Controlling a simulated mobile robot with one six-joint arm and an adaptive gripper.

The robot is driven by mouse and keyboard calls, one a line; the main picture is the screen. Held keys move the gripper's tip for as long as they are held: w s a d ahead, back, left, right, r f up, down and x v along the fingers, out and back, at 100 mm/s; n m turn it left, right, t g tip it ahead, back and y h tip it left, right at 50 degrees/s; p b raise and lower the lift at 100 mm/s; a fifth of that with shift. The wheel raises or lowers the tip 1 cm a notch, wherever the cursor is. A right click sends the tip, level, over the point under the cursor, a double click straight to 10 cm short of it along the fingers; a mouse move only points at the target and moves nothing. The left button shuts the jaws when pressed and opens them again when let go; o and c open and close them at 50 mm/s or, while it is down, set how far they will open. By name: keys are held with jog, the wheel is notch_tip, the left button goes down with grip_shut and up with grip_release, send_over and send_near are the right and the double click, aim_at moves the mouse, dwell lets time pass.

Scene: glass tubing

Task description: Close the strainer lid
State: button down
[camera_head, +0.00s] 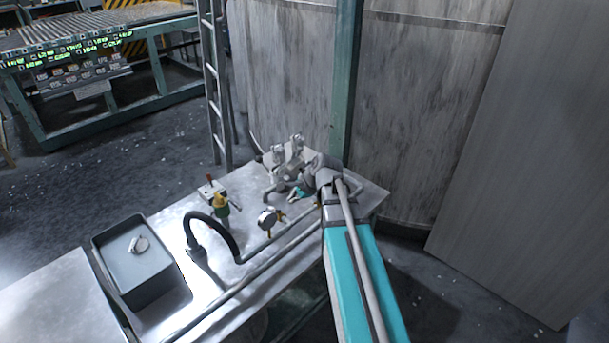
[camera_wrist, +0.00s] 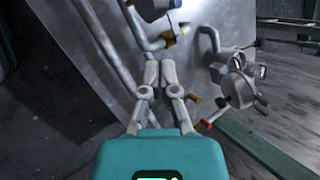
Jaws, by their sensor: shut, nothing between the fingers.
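My gripper (camera_wrist: 159,62) points up the wrist view, its two grey fingers close together with nothing between the tips. In the head view, my gripper (camera_head: 296,194) shows small and partly covered by my arm at the back of the metal table. A grey metal fitting (camera_head: 280,156), likely the strainer, stands just behind it. In the wrist view this fitting (camera_wrist: 238,78) is right of the fingers and apart from the tips. It has rounded parts and a red-tipped handle (camera_wrist: 206,124). I cannot make out which part is the lid or how far it is open.
A grey bin (camera_head: 111,268) holds a small pale object (camera_head: 138,244). A ladder (camera_head: 213,85) and a large tank (camera_head: 285,80) rise behind.

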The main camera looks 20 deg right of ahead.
jog(key=w+d+m+t+b, duration=0.3)
jog(key=d+m, duration=0.4)
jog(key=d, duration=0.1)
jog(key=w+d+m+t+b, duration=0.2)
jog(key=w+d+m+t, duration=0.1)
jog(key=d+m, duration=0.5)
jog(key=shift+w+d+f+b, duration=0.3)
jog(key=shift+w+d+b, duration=0.05)
jog(key=shift+w+b, duration=0.1)
jog(key=shift+w+f, duration=0.1)
jog(key=b, duration=0.4)
send_near(300, 166)
jog(key=w+f, duration=0.1)
jog(key=w+a+f, duration=0.1)
jog(key=w+f, duration=0.1)
jog(key=f, duration=0.1)
jog(key=shift+w+a+f, duration=0.1)
jog(key=shift+w+a, duration=0.25)
jog(key=shift+w+a+r, duration=0.1)
jog(key=shift+w+a, duration=0.1)
jog(key=shift+w, duration=0.2)
jog(key=shift+w+a+r, duration=0.1)
jog(key=shift+w+a, duration=0.1)
jog(key=shift+w, duration=0.25)
jog(key=shift+w+d+r+p, duration=0.15)
jog(key=shift+d+p, duration=0.1)
jog(key=shift+p, duration=0.15)
jog(key=shift+r, duration=0.1)
